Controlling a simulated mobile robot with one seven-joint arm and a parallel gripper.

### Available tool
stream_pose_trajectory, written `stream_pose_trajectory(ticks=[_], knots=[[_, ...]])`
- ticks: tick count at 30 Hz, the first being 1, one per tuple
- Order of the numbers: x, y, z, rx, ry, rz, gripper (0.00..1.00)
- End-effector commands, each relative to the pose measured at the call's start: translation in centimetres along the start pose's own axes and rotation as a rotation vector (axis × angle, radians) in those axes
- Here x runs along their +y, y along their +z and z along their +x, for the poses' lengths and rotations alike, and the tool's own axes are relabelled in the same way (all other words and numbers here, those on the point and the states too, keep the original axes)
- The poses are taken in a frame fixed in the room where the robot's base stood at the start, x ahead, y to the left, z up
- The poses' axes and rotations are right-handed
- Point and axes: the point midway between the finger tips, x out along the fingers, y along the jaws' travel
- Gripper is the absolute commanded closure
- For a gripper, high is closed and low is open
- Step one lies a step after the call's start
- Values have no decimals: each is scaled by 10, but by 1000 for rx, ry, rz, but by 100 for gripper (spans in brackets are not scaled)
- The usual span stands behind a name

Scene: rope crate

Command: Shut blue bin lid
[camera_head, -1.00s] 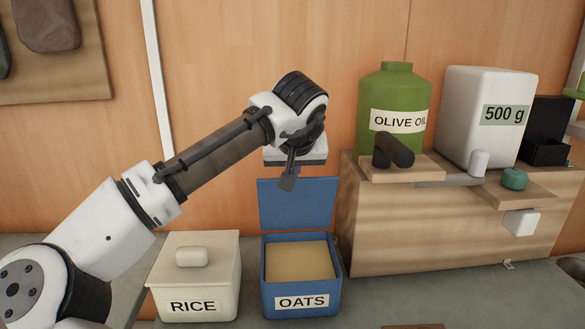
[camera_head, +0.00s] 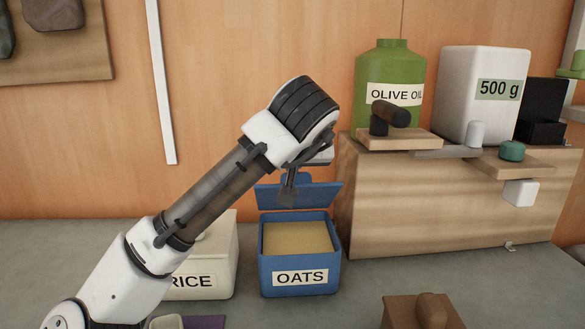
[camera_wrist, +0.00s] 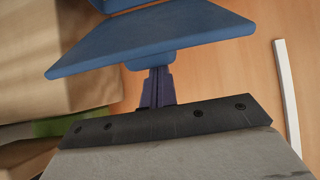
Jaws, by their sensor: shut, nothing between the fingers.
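The blue bin (camera_head: 325,268), labelled OATS, stands on the counter with its tan contents showing. Its blue lid (camera_head: 322,195) is hinged at the back and partly open, tilted forward over the rear of the bin, with part of its knob showing behind it. My gripper (camera_head: 287,196) is shut and empty at the lid, left of its middle. In the wrist view the lid (camera_wrist: 150,42) fills the upper part, and the shut fingers (camera_wrist: 158,86) reach up to it. Their tips are partly hidden there, so I cannot tell the exact contact.
A cream RICE bin (camera_head: 215,265) stands close on the left, partly behind my arm. A wooden block (camera_head: 440,210) on the right carries a green olive oil jar (camera_head: 383,125) and a white 500 g canister (camera_head: 465,120).

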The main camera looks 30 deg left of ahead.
Motion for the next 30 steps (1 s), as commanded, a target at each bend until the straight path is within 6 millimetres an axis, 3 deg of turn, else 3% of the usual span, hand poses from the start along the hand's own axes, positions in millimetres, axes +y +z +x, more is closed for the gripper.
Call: stream_pose_trajectory(ticks=[21, 26, 30], knots=[[0, 1, 1, -1, 0, 0, 100], [-1, -13, 1, -3, 2, -1, 100], [-1, -36, 2, -4, 5, 0, 100]])
